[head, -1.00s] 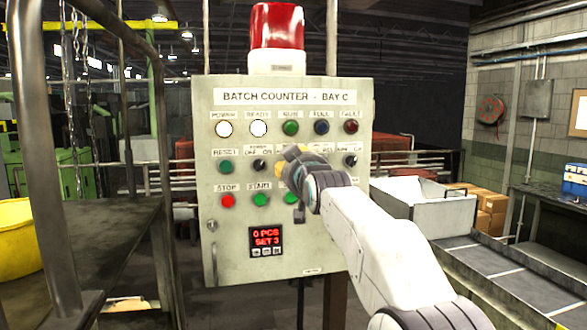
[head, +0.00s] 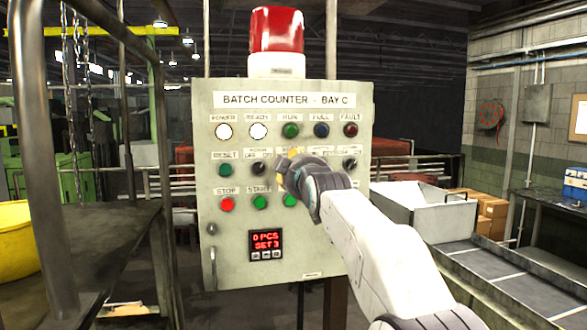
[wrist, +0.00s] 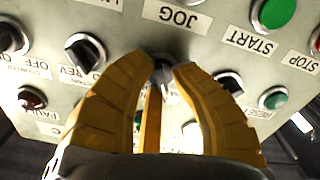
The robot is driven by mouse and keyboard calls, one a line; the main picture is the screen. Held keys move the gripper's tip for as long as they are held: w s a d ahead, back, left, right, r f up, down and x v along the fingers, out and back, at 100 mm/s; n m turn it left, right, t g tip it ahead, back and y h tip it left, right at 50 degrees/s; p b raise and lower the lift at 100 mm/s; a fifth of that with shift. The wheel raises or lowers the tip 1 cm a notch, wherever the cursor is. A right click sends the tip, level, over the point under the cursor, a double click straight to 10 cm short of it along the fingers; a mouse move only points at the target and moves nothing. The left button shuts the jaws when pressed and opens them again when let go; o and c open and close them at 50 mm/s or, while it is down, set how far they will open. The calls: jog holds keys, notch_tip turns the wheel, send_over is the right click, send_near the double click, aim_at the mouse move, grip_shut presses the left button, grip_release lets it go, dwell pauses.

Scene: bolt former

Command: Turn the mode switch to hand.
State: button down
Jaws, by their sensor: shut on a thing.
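The mode switch (wrist: 163,72) is a dark selector knob in the middle of the panel's second row. In the wrist view, which shows the panel upside down, it lies between the yellow fingertips of my gripper (wrist: 160,68). The fingers are shut on it from both sides. Its label and pointer direction are hidden by the fingers. In the head view my gripper (head: 284,172) is against the panel (head: 230,270) and covers the switch.
A black selector (wrist: 230,82) and another black selector (wrist: 85,52) flank the fingers closely. The green JOG button (head: 290,199) and START button (head: 260,201) are just below, with the red STOP button (head: 227,204) farther left. A counter display (head: 266,242) reads 0 PCS, SET 3.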

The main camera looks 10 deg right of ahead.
jog(key=shift+s+r, duration=0.1)
jog(key=shift+r, duration=0.3)
jog(key=c, duration=1.5)
grip_release()
jog(key=o, duration=0.5)
jog(key=shift+a+f, duration=0.1)
jog(key=shift+f, duration=0.2)
jog(key=shift+s, duration=5.95)
